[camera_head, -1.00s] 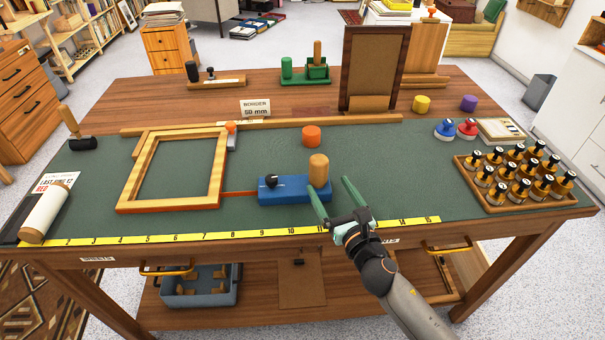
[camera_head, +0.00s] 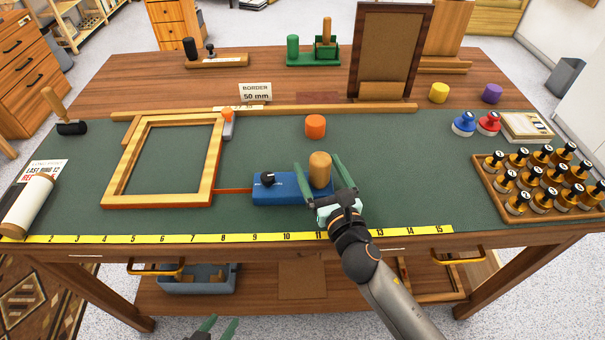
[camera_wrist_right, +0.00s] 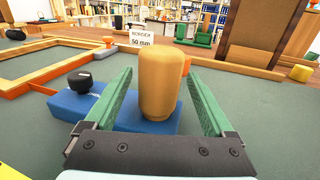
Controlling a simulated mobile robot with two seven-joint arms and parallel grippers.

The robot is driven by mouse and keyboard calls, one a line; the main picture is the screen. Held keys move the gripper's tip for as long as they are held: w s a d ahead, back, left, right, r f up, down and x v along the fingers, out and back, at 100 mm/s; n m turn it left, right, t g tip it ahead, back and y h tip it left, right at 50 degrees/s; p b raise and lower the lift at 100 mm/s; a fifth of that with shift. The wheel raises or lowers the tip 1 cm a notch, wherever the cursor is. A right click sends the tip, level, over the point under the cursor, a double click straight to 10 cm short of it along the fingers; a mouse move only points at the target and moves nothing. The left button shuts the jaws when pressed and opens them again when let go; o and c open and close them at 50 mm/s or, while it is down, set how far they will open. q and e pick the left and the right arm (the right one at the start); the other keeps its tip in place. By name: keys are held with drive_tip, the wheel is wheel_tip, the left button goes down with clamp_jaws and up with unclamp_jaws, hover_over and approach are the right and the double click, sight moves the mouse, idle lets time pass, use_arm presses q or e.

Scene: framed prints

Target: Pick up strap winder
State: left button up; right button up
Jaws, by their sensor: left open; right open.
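The strap winder is a blue block (camera_head: 283,188) with a black knob (camera_head: 267,179) and an upright wooden handle (camera_head: 320,168). It lies on the green mat, and an orange strap (camera_head: 233,190) runs from it to the wooden frame (camera_head: 157,202). My right gripper (camera_head: 318,178) is open, with its green fingers on either side of the wooden handle. In the right wrist view the handle (camera_wrist_right: 160,85) stands between the open fingers, apart from both. My left gripper (camera_head: 219,326) is open and empty at the bottom edge, below the table front.
A yellow ruler (camera_head: 190,238) runs along the front edge. An orange cylinder (camera_head: 315,126) stands behind the winder. A tray of several bottles (camera_head: 487,185) is at the right. A dark upright board (camera_head: 388,55) stands at the back. Green mat is clear right of the winder.

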drive_tip(key=shift+a, duration=0.1)
drive_tip(key=shift+s, duration=0.1)
drive_tip(key=shift+c, duration=0.4)
clamp_jaws()
drive_tip(key=shift+r, duration=0.15)
idle(0.4)
